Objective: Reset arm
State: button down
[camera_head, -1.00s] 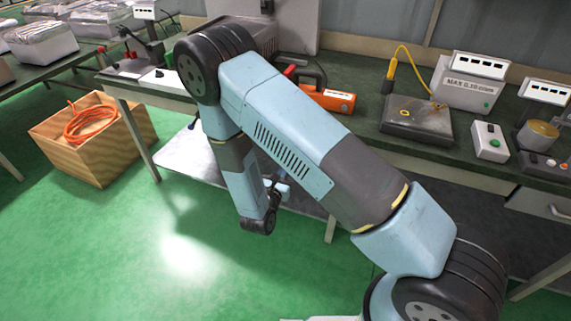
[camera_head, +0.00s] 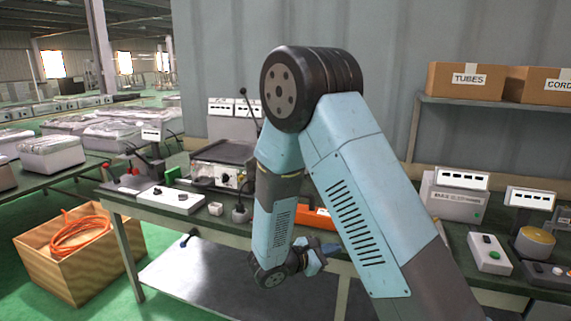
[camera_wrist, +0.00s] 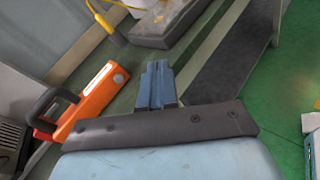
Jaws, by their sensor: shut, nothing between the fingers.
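My arm is bent at the elbow in the head view, with its upper link rising from the lower right and its forearm hanging down in front of the workbench (camera_head: 150,207). My gripper (camera_head: 318,258) is at the lower end, in front of the bench edge, partly hidden by the wrist. In the wrist view my gripper (camera_wrist: 157,82) shows its blue fingers together, with nothing between them. It is apart from the orange tool (camera_wrist: 95,97) with a black handle, which lies on the bench to the left. In the head view the orange tool (camera_head: 318,213) is mostly hidden behind my arm.
A wooden crate (camera_head: 105,272) with an orange hose (camera_head: 80,235) stands on the floor at left. A grey box (camera_head: 455,203) and a green-button box (camera_head: 489,253) stand on the bench at right. Cartons (camera_head: 466,82) sit on a shelf. Green floor lies free in front.

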jog(key=s+d+r+m+g+y, duration=0.5)
jog(key=s+d+r+m+g, duration=0.3)
jog(key=s+d+r+m, duration=0.4)
jog(key=s+a+r+m+t+y, duration=0.1)
jog(key=s+r+m+t+y, duration=0.4)
jog(key=s+r+m+y, duration=0.3)
jog(key=s+r, duration=0.4)
jog(key=r, duration=0.1)
jog(key=shift+a+y, duration=0.3)
jog(key=shift+y, duration=0.1)
